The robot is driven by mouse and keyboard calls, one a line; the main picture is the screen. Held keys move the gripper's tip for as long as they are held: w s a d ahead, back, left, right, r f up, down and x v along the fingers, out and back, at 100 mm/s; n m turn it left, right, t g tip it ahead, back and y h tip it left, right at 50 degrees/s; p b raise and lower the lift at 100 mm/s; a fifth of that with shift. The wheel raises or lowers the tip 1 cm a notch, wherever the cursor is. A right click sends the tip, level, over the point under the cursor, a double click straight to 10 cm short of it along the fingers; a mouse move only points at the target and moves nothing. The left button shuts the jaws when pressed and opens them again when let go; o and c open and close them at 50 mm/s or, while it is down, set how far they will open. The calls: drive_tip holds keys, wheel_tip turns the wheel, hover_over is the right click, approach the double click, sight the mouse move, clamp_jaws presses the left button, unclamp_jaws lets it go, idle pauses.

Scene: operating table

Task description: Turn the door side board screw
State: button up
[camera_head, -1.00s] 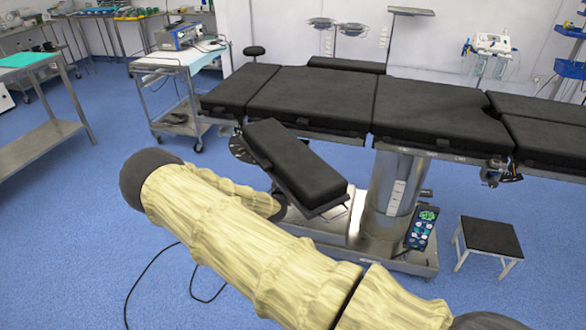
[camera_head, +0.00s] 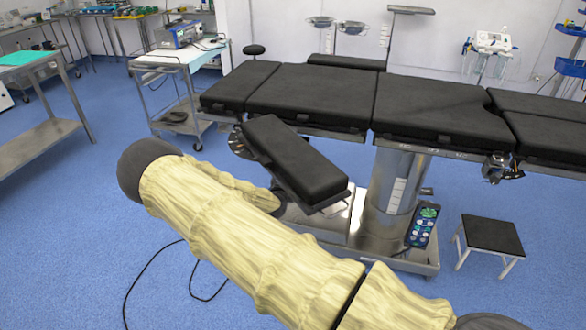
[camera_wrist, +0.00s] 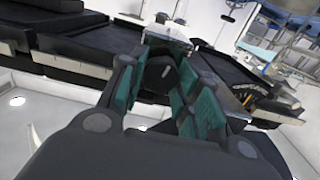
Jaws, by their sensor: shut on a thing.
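In the wrist view, my gripper (camera_wrist: 170,80) has its two green-padded fingers on either side of a dark round screw knob (camera_wrist: 160,73) with a short pale mark on its face. The fingers are shut on this screw. A silvery metal bracket (camera_wrist: 167,30) shows just beyond it. In the head view, a black padded side board (camera_head: 292,160) slants down from the near side of the operating table (camera_head: 310,96). My gripper and the screw cannot be made out there. My own sleeved arm crosses the foreground.
The table's steel column and base (camera_head: 392,195) stand behind my arm, with a hand control (camera_head: 423,226) hanging there. A small step stool (camera_head: 491,235) is at the right. A white trolley (camera_head: 180,62) and a steel table (camera_head: 40,140) stand at the left. Blue floor is open at lower left.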

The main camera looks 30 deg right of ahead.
drive_tip(key=shift+a+f+n+b, duration=0.15)
drive_tip(key=shift+n+b, duration=1.65)
drive_tip(key=shift+n, duration=3.3)
drive_tip(key=shift+d+f+n+b, duration=0.1)
drive_tip(key=shift+n+b, duration=1.75)
drive_tip(key=shift+n, duration=3.25)
drive_tip(key=shift+a+f+n+b, duration=0.15)
drive_tip(key=shift+n+b, duration=1.65)
drive_tip(key=shift+n, duration=3.3)
drive_tip(key=o, duration=1)
drive_tip(key=shift+w, duration=0.1)
drive_tip(key=shift+o, duration=0.2)
